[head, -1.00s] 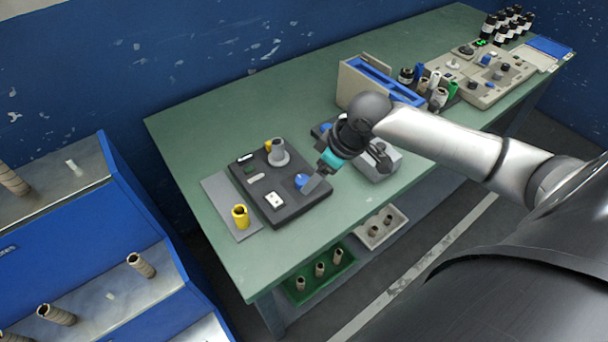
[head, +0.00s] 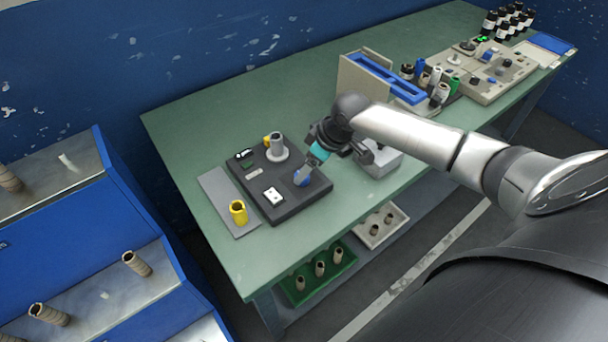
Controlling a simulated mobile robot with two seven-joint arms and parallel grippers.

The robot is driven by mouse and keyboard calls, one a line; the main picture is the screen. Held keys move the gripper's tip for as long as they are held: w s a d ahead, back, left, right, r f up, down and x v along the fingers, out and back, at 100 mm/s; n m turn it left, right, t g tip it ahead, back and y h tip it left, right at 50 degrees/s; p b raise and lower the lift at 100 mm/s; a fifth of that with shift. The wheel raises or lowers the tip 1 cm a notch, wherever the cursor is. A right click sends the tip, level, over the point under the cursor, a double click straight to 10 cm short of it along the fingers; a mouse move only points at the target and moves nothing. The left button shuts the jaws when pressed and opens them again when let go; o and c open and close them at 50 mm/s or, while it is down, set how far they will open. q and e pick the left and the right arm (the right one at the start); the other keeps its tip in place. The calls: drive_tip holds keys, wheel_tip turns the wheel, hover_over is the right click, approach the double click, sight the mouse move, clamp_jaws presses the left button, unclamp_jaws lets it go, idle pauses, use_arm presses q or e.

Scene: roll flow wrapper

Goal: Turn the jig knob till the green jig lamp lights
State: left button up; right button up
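The jig is a dark grey box (head: 314,196) on the green bench, left of centre. A blue knob (head: 301,181) sits near its right side. A small dark green patch (head: 247,164) shows on the jig's top near its far left edge; I see no bright green glow there. My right gripper (head: 305,174) is at the blue knob, pointing down and to the left, and its fingers partly cover the knob. The fingertips are too small to tell whether they are closed on it. My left gripper is not in view.
A grey post (head: 276,142) stands on the jig. A yellow cup (head: 238,212) stands on the grey plate at left. A grey device (head: 384,163) is beneath my wrist. A beige machine (head: 483,92) with a bright green light (head: 482,39) is far right. Bare bench lies behind the jig.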

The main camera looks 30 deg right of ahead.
drive_tip(key=shift+b+x, duration=0.35)
drive_tip(key=shift+x, duration=1.35)
drive_tip(key=shift+c, duration=0.4)
clamp_jaws()
